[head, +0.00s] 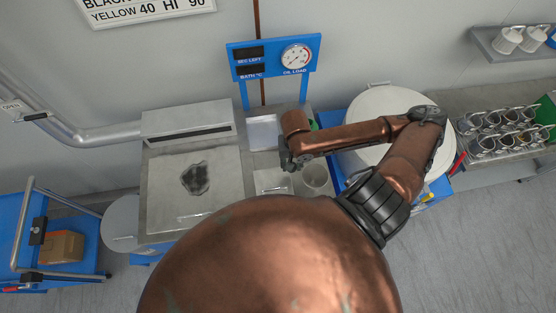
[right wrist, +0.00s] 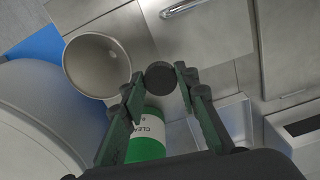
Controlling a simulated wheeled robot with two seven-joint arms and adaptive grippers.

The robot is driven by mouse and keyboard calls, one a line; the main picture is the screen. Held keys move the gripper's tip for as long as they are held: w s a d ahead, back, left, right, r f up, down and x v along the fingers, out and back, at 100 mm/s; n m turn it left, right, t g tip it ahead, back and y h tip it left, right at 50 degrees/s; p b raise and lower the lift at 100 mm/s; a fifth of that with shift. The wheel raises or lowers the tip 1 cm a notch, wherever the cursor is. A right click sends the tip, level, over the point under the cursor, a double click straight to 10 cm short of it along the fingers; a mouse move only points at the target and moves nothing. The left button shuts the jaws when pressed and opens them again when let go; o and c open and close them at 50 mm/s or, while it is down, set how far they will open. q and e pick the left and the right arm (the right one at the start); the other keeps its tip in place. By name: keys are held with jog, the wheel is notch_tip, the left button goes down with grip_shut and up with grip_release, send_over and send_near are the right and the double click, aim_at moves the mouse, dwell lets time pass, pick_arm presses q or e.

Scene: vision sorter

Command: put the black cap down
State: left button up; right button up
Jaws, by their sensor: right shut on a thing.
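The black cap (right wrist: 161,78) is a small dark disc in the right wrist view. My right gripper (right wrist: 160,76) is shut on it, with a fingertip on each side. In the head view my right gripper (head: 288,160) is over the counter beside the sorting machine, and the cap cannot be made out there. A green and white bottle (right wrist: 147,145) with lettering shows behind the fingers in the wrist view, partly hidden by them. My left gripper is not in view.
A large round white drum (head: 372,104) is to the right. A blue gauge stand (head: 274,57) rises behind.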

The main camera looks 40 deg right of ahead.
jog(key=w+b, duration=0.1)
jog(key=b, duration=0.1)
jog(key=w+f+b, duration=0.1)
jog(key=b, duration=0.1)
jog(key=shift+w+d+f, duration=0.2)
jog(key=shift+w+f, duration=0.05)
jog(key=shift+f, duration=0.05)
jog(key=w+f, duration=0.1)
jog(key=w, duration=0.2)
send_over(278, 162)
notch_tip(278, 162, down, 5)
jog(key=shift+s+d+r+p, duration=0.1)
jog(key=shift+s+p, duration=0.05)
jog(key=shift+p, duration=0.25)
jog(key=shift+w+f, duration=0.2)
jog(key=shift+f, duration=1.6)
pick_arm(q)
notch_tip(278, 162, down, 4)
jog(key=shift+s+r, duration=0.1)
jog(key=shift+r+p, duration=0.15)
jog(key=shift+p, duration=0.25)
pick_arm(e)
jog(key=shift+f, duration=0.4)
jog(key=shift+f, duration=0.1)
jog(key=shift+s+f, duration=0.1)
jog(key=shift+s, duration=0.05)
